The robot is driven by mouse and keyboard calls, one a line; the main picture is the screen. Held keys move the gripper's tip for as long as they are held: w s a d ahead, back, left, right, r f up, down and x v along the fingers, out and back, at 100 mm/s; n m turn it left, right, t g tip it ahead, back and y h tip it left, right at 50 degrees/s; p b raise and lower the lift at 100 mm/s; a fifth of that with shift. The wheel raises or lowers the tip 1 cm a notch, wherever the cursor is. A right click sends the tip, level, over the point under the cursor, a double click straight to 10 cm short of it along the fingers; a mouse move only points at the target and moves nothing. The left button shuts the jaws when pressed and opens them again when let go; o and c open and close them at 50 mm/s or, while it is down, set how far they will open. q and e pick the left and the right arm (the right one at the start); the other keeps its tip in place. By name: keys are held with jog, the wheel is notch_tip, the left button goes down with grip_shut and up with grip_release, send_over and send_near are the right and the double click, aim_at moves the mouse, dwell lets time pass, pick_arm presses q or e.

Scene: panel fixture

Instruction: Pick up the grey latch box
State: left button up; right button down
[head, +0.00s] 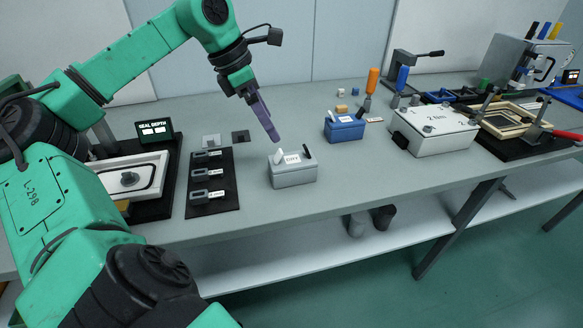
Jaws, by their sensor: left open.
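The grey latch box (295,178) stands upright on the bench near its front edge, in the middle of the head view. It has a white label and small white and black parts on its top. My left gripper (270,134), with purple fingers, points down and to the right, above and behind the box as seen here. The fingers look apart from the box, with nothing between them. They overlap in this view, so the gap is hard to see. My right gripper is not in view.
A blue box (345,128) stands behind and right of the grey one. A larger white case (440,143) is farther right. A black mat (228,190) with several grey clips lies to the left. The bench (365,180) is clear just right of the grey box.

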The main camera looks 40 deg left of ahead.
pick_arm(q)
send_near(292, 159)
jog(key=shift+x, duration=0.95)
jog(key=p+x, duration=0.2)
jog(key=x, duration=0.6)
jog(key=shift+f, duration=0.35)
jog(key=shift+c, duration=0.9)
jog(key=shift+r, duration=0.1)
grip_shut()
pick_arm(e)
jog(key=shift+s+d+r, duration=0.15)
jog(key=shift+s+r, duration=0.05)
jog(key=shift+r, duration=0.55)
